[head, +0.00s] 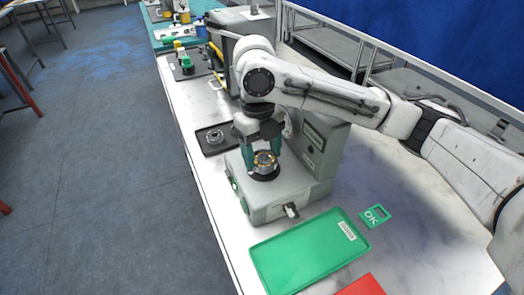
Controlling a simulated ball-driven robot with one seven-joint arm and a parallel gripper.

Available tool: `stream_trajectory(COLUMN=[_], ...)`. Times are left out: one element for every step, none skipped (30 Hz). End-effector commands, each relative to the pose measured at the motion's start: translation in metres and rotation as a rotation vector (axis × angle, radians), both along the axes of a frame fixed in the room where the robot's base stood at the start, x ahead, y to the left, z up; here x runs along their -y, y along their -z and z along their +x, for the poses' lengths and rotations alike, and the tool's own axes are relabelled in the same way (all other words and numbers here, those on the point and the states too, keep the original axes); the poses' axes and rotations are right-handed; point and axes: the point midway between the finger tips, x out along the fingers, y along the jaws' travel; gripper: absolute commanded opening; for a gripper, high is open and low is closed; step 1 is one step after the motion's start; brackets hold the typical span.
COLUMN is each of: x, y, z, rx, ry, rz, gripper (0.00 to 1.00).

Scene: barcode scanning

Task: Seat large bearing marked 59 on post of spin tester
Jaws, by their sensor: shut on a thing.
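My gripper (262,150) points down over the spin tester (285,203), a grey box machine with an upright back part. The teal fingers are shut on a bearing (265,159), a metal ring with a brass-coloured inside. The bearing is right above or on the dark round seat on the tester's top; I cannot tell whether it touches. The post is hidden by the bearing and fingers. The number 59 cannot be read. Another ring-shaped bearing (215,136) lies on a dark tray (211,148) left of the tester.
A green tray (300,262) lies empty in front of the tester, with a green OK card (376,216) to its right and a red tray (362,287) at the bottom edge. Other equipment stands farther back on the bench. Bare bench top lies at the right.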

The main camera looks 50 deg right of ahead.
Motion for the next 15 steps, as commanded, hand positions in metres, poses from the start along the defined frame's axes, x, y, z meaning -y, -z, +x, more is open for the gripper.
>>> stream_trajectory(x=[-0.0007, -0.0009, -0.0010, -0.0011, -0.0013, -0.0014, -0.0015, -0.0018, -0.0020, -0.0021, -0.0021, -0.0022, -0.0022, -0.0022, -0.0022], y=[0.0040, 0.0047, 0.0058, 0.0066, 0.0073, 0.0081, 0.0086, 0.0091, 0.0096, 0.0100, 0.0104, 0.0108, 0.0110, 0.0112, 0.0115], z=[-0.0005, -0.0005, -0.0006, -0.0007, -0.0009, -0.0010, -0.0011, -0.0013, -0.0016, -0.0017, -0.0017, -0.0019, -0.0019, -0.0019, -0.0020], rx=[-0.004, -0.004, -0.004, -0.004, -0.005, -0.006, -0.007, -0.008, -0.009, -0.010, -0.010, -0.011, -0.011, -0.011, -0.011], ry=[-0.001, -0.001, -0.001, -0.001, -0.001, -0.001, -0.001, -0.001, -0.002, -0.002, -0.002, -0.002, -0.002, -0.002, -0.002], rz=[0.002, 0.002, 0.003, 0.003, 0.004, 0.004, 0.004, 0.005, 0.006, 0.006, 0.006, 0.006, 0.006, 0.006, 0.006], gripper=[0.23, 0.23, 0.23, 0.23, 0.23, 0.23, 0.23, 0.23, 0.23, 0.23, 0.23, 0.23, 0.23, 0.23, 0.23])
